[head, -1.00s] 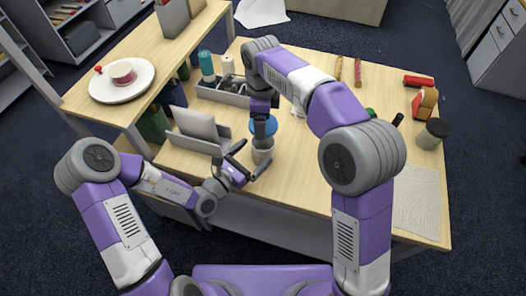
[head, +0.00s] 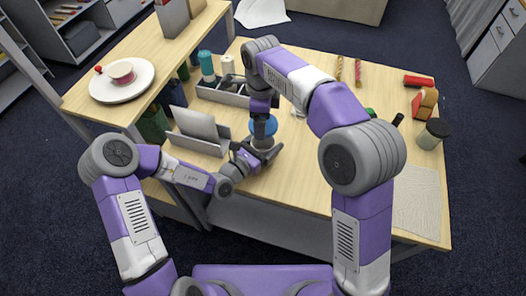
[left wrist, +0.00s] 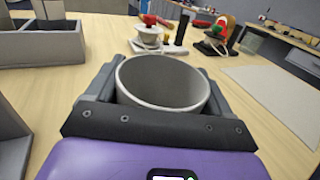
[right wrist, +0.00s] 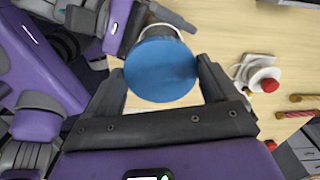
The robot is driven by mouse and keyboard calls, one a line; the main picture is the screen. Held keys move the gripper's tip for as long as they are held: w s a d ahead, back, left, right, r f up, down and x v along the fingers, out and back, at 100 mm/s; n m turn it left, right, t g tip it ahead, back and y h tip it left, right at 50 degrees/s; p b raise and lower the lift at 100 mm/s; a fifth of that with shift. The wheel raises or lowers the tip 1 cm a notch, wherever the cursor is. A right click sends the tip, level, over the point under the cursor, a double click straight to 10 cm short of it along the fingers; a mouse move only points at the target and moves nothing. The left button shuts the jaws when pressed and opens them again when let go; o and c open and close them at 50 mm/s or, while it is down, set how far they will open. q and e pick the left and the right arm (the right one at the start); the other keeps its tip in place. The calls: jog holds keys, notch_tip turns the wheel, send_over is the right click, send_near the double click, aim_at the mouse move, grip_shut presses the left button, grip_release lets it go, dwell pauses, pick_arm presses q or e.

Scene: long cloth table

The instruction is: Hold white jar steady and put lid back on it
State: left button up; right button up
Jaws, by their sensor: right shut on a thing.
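The white jar (left wrist: 165,82) stands open and upright on the table, its empty mouth facing up in the left wrist view. My left gripper (head: 264,154) has its fingers spread on both sides of the jar, low down; it looks open around it. The blue lid (right wrist: 160,68) is between the fingers of my right gripper (right wrist: 162,85), which is shut on it. In the head view the lid (head: 264,126) is held above the jar (head: 262,143), apart from it. The jar is mostly hidden there by the lid and my left gripper.
A grey holder (head: 197,138) with an upright panel stands left of the jar. Behind it is a divided organizer (head: 222,97) with bottles. The front middle is clear.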

pick_arm(q)
jog(key=c, duration=0.8)
pick_arm(e)
jog(key=shift+f, duration=2.5)
jog(key=shift+f, duration=0.1)
jog(key=shift+f, duration=0.85)
jog(key=shift+s+f, duration=0.1)
jog(key=shift+f, duration=0.1)
